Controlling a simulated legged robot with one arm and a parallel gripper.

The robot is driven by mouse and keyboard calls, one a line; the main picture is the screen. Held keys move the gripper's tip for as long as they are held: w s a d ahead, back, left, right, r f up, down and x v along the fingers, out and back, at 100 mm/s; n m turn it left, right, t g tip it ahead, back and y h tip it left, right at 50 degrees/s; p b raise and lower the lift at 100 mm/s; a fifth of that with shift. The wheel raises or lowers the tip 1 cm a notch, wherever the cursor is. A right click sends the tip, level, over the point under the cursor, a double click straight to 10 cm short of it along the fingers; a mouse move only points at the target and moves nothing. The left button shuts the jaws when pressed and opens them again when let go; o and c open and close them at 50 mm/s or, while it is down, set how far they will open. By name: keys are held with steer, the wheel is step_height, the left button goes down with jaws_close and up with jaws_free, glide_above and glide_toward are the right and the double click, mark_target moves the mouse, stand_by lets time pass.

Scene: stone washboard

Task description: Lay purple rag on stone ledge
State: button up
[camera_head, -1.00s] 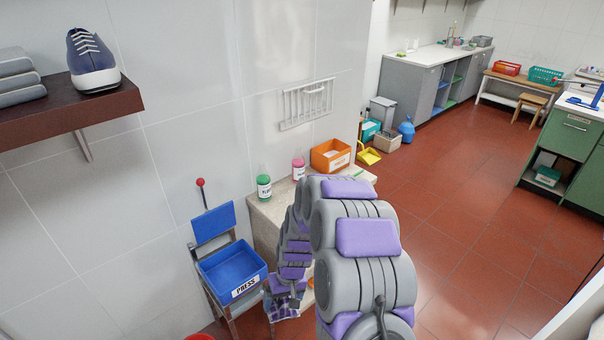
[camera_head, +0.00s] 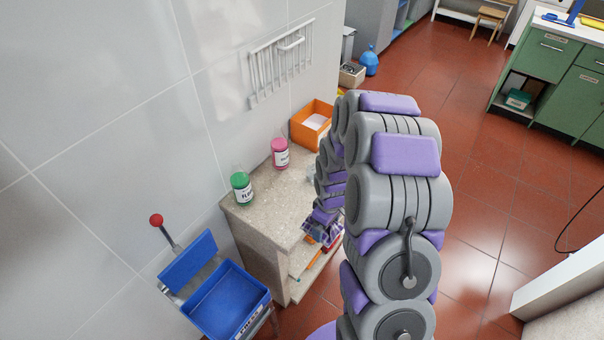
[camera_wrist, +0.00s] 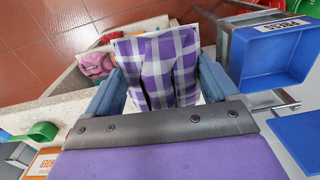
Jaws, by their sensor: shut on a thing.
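The purple-and-white checked rag (camera_wrist: 160,65) hangs between the two blue-grey fingers of my gripper (camera_wrist: 161,72), which is shut on it. In the head view, the rag (camera_head: 318,232) shows as a small checked patch at the front edge of the stone ledge (camera_head: 262,208), partly hidden by my arm. I cannot tell whether it touches the ledge. In the wrist view, a pale stone surface (camera_wrist: 48,116) lies at the left, beside the gripper.
A green bottle (camera_head: 241,188), a pink bottle (camera_head: 280,153) and an orange bin (camera_head: 312,122) stand along the ledge's wall side. A blue press bucket (camera_head: 228,300) stands at its near end. The ledge's front middle looks clear.

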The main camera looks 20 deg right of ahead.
steer(key=b, duration=0.3)
glide_above(287, 214)
steer(key=s, duration=0.1)
steer(key=shift+d+f+n, duration=0.3)
steer(key=shift+f, duration=0.55)
steer(key=shift+w+a, duration=0.3)
steer(key=shift+w, duration=0.3)
step_height(287, 214, down, 4)
steer(key=shift+r+b, duration=0.2)
steer(key=shift+b, duration=0.3)
steer(key=shift+s+r, duration=0.1)
steer(key=o, duration=0.9)
